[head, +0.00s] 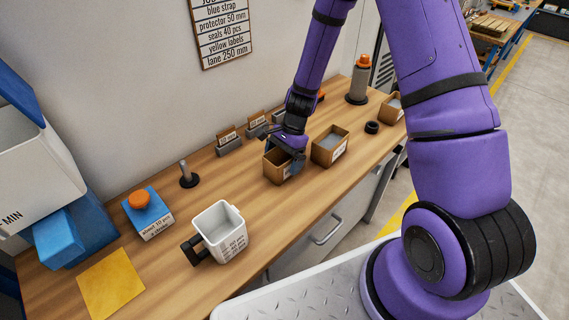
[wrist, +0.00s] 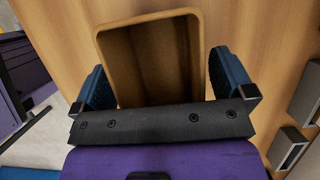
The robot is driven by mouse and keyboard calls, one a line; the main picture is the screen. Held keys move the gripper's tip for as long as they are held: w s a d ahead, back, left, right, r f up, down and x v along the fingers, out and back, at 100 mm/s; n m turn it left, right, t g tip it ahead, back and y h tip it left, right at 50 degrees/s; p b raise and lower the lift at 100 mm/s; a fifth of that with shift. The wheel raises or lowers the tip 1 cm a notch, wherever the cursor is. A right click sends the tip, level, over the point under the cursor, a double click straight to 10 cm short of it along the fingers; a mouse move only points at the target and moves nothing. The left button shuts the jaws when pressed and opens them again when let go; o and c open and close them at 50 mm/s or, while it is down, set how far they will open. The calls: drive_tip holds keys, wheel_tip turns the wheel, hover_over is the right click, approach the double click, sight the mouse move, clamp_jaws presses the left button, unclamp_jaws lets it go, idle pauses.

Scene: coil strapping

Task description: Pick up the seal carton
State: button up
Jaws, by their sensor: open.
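A small open-topped brown carton (head: 271,169) stands on the wooden bench below my gripper (head: 287,155), which partly covers it. In the wrist view the carton (wrist: 150,60) lies between the two blue fingers of my gripper (wrist: 156,85), one finger outside each side wall. I cannot read which carton holds seals.
A third carton (head: 391,108) and a black ring (head: 372,127) lie farther right. Small label blocks (head: 229,142) line the wall side. A white mug-like bin (head: 221,232) and a blue box with an orange knob (head: 148,217) stand left. The bench's front edge is close.

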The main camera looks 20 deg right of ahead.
drive_tip(key=shift+f, duration=0.15)
drive_tip(key=c, duration=1)
